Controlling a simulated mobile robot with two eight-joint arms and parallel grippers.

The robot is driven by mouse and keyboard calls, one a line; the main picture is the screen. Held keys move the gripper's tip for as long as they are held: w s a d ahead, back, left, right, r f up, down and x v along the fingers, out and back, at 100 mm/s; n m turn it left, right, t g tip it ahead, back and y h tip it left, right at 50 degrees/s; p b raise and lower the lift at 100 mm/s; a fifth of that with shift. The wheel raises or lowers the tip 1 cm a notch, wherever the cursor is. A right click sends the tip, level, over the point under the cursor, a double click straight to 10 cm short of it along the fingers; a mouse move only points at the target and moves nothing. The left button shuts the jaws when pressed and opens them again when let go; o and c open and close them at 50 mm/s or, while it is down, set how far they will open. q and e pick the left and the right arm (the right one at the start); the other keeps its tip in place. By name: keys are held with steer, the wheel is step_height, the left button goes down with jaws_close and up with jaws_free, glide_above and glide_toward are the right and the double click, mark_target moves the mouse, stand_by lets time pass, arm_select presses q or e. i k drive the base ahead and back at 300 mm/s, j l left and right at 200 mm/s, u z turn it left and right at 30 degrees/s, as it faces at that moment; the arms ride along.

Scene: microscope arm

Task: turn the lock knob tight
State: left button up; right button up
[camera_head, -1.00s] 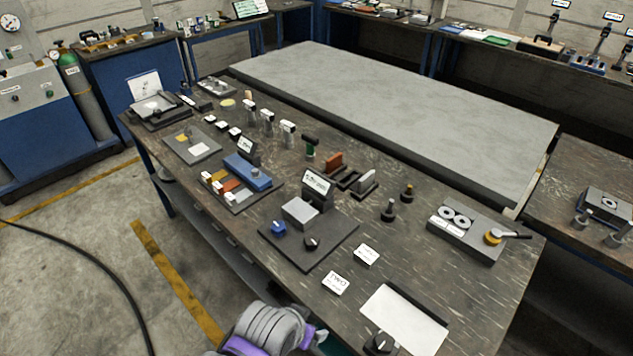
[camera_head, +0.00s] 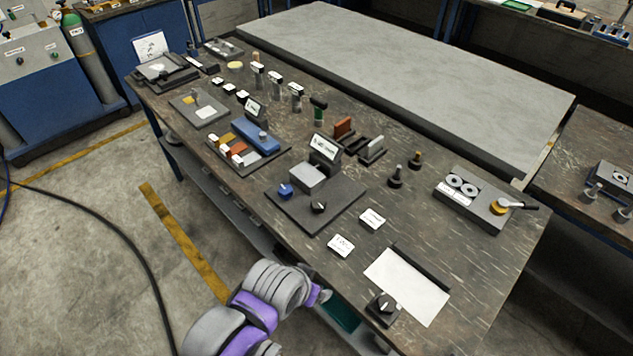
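I cannot tell for certain which knob is the lock knob. A black knob (camera_head: 319,207) with a pale mark sits on a dark plate (camera_head: 335,214) near the bench's front edge. A blue knob (camera_head: 285,190) sits on the same plate, left of it, beside a grey block (camera_head: 308,177) with a small sign behind. Another black knob with a pale pointer (camera_head: 383,307) sits on a dark block at the front corner, by a white sheet. One of my grey and purple arms shows at the bottom, below the bench edge; neither gripper can be made out.
Two white label cards (camera_head: 341,245) lie between the plate and the white sheet (camera_head: 408,285). Two dark upright pegs (camera_head: 396,178) and a grey box with rings (camera_head: 474,200) stand to the right. A large grey slab (camera_head: 400,75) lies behind. Floor at left is mostly clear.

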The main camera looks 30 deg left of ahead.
mark_target(318, 204)
steer(key=i+j+u, duration=0.15)
steer(key=j, duration=0.2)
steer(key=j+u, duration=0.15)
steer(key=j, duration=0.2)
steer(key=i+j+u, duration=0.15)
steer(key=j, duration=0.15)
steer(key=i+j+u, duration=0.15)
steer(key=j, duration=0.15)
